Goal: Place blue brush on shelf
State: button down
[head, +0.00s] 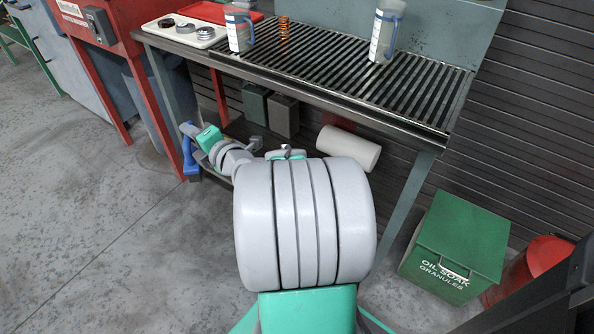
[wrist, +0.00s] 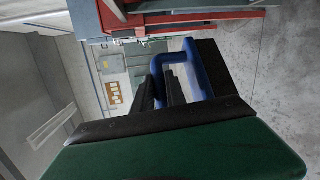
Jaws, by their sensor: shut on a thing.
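The blue brush (head: 190,160) hangs at the end of my arm, near the left end of the bench, at about the height of its lower shelf. In the wrist view its bent blue handle (wrist: 196,72) passes by my fingers, with a dark part beside it. My gripper (wrist: 162,88) is shut on the brush's handle; its fingertips are hard to make out in the head view. The lower shelf (head: 311,146) under the slatted bench is partly hidden by my arm. It carries two dark canisters (head: 284,116) and a white roll (head: 348,148).
A red stand (head: 108,85) is left of the bench. A green granules box (head: 455,245) stands right. Floor at left is clear.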

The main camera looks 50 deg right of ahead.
jog(key=s+d+f+m+g+h+b, duration=0.15)
jog(key=s+d+f+m+h, duration=0.3)
jog(key=f, duration=0.45)
jog(key=s+d+f+m+g+h+b, duration=0.1)
jog(key=s+d+f+g+h, duration=0.15)
jog(key=s+d+f, duration=0.5)
jog(key=s+d+f+m+g+h+b, duration=0.1)
jog(key=s+d+f+m+h, duration=0.25)
jog(key=d+f, duration=0.55)
jog(key=w+d+f+b, duration=0.2)
jog(key=d+f+b, duration=0.1)
jog(key=d+f, duration=0.2)
jog(key=w+d+f+b, duration=0.2)
jog(key=d+f, duration=0.3)
jog(key=f, duration=0.4)
jog(key=shift+w+f+h+b, duration=0.15)
jog(key=shift+w+h+b, duration=0.2)
jog(key=shift+b, duration=0.35)
jog(key=shift+d, duration=0.1)
jog(key=shift+f, duration=0.15)
jog(key=c, duration=1.3)
grip_release()
jog(key=shift+c, duration=0.2)
